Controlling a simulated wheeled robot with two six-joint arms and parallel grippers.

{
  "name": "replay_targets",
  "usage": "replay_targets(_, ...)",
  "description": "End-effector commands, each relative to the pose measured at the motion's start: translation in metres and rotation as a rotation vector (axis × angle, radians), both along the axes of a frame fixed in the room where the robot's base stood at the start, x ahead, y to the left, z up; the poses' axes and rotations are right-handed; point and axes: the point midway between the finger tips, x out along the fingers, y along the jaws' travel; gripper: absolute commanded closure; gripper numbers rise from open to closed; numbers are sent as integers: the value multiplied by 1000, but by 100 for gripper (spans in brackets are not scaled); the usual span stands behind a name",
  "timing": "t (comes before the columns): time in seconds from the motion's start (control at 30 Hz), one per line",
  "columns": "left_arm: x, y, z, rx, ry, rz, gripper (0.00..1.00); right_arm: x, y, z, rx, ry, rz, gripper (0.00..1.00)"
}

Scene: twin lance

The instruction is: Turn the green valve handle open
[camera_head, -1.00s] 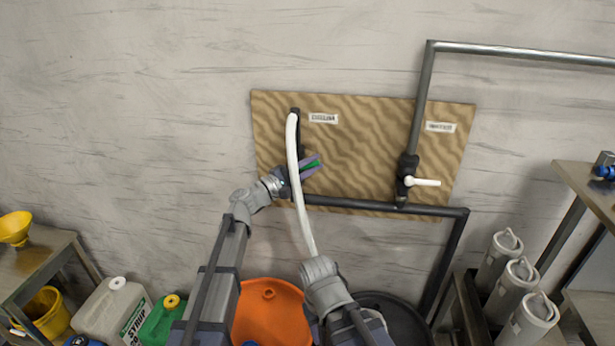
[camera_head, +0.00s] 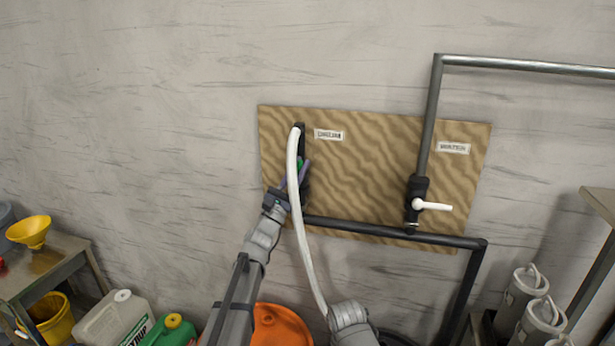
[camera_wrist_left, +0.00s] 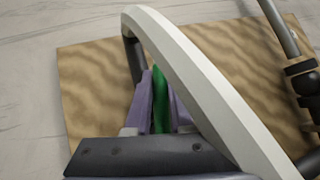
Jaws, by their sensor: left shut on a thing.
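The green valve handle (camera_head: 299,164) is at the left of the brown board, by the dark vertical pipe, and points nearly straight up. The left wrist view shows it as a green bar (camera_wrist_left: 162,98). My left gripper (camera_head: 299,172) is shut on it, with its purple fingers on either side. A white hose (camera_head: 294,170) hangs from the pipe's top and crosses in front, hiding part of the handle and fingers. The valve body is mostly hidden. A grey link of my right arm shows at the bottom; its fingers cannot be seen.
A second valve with a white handle (camera_head: 433,206) is on the right pipe, its handle pointing right. A dark pipe (camera_head: 390,230) runs along the board's lower edge. Jugs, an orange container (camera_head: 282,326) and grey canisters (camera_head: 524,290) stand below. The wall at left is clear.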

Motion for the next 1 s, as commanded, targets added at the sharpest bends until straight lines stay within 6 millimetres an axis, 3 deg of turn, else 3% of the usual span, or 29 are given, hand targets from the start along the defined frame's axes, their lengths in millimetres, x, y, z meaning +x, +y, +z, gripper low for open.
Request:
replay_targets(0.4,3,12,1,-196,37,0,100,0,0,-9,0,0,0,50)
replay_targets(1.0,3,15,1,-232,43,1,100,0,0,-10,0,0,0,50)
